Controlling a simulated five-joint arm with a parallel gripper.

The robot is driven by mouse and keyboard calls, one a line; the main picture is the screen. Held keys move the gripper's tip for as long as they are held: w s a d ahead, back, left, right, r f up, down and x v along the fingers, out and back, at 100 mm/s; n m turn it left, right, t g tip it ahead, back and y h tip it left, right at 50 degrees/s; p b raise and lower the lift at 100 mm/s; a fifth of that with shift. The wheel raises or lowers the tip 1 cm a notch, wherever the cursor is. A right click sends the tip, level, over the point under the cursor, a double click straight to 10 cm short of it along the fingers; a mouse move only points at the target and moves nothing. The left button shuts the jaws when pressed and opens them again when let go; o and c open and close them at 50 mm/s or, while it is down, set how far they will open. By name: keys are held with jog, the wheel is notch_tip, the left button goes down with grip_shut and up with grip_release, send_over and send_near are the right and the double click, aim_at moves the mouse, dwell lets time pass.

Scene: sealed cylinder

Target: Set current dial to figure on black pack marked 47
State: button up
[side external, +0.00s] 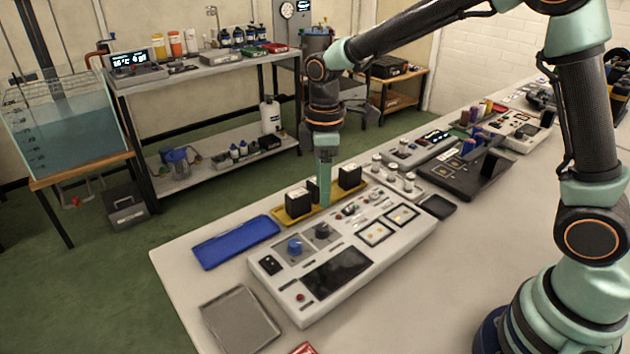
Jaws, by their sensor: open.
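A white control unit (408,232) lies on the bench, with a blue knob (294,246) and a black knob (322,231) on its top face; I cannot read which is the current dial. Black packs (298,203) stand in a yellow tray (280,216) behind the unit. Another black pack (349,177) is at the tray's right end, and a third is partly hidden behind my gripper. Their markings are too small to read. My gripper (325,201) points down in front of the tray, above the unit's back edge, behind the black knob. It is open, with nothing seen held.
A blue tray (236,242) lies left of the unit and a grey tray (240,318) at the front left. The unit has a dark screen (337,271). Several white-capped items (393,172) and a black device (465,172) crowd the right. Bare bench lies in front of the unit.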

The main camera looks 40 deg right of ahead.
aim_at(323, 227)
notch_tip(323, 227, down, 10)
jog(key=shift+r, duration=0.1)
dwell(0.4)
grip_shut()
